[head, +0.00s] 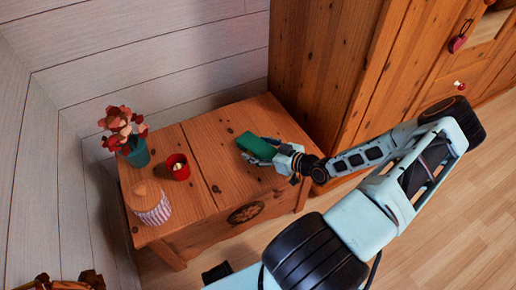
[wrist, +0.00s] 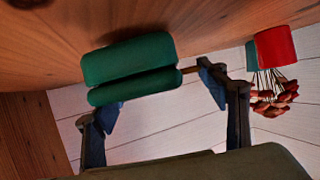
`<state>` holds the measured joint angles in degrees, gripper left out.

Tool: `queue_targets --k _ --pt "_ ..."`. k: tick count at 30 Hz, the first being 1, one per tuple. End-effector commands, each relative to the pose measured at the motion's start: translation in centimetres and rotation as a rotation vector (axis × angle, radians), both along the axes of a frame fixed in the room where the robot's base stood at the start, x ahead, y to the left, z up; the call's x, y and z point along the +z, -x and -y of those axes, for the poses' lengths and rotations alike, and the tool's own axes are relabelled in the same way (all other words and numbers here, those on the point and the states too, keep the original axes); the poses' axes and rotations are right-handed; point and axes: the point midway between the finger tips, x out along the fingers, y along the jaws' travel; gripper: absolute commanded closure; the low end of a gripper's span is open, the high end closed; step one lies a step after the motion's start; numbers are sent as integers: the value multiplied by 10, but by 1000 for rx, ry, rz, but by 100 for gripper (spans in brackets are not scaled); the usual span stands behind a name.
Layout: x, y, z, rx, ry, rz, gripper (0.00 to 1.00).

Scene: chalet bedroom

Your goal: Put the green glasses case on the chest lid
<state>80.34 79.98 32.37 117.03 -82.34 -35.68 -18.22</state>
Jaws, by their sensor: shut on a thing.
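The green glasses case (head: 258,146) is at the right part of the wooden chest lid (head: 222,178). My gripper (head: 268,153) reaches in from the right and is shut on the case. In the wrist view the case (wrist: 128,62) lies across the space at the fingertips of my gripper (wrist: 158,93), against the wooden lid surface (wrist: 215,22). The case is at or just over the lid; I cannot tell whether its whole underside touches. The fingers partly hide its near end in the head view.
On the left of the chest stand a red cup-like candle (head: 178,167), a teal pot with red flowers (head: 137,155) and a striped jar (head: 152,208). A tall wooden wardrobe (head: 320,65) rises close behind the right end. The lid's middle and front right are clear.

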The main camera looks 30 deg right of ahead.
Motion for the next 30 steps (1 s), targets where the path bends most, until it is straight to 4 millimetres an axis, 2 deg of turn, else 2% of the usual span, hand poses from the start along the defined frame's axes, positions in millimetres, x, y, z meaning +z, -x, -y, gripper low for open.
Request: queue_targets --k 13,14,18,20,30 --pt "-10 0 0 -1 0 2 70" --pt "-9 0 0 -1 0 2 32" --pt "-9 0 0 -1 0 1 17" --pt "-9 0 0 0 0 1 13" --pt "-8 4 2 -1 1 -2 13"
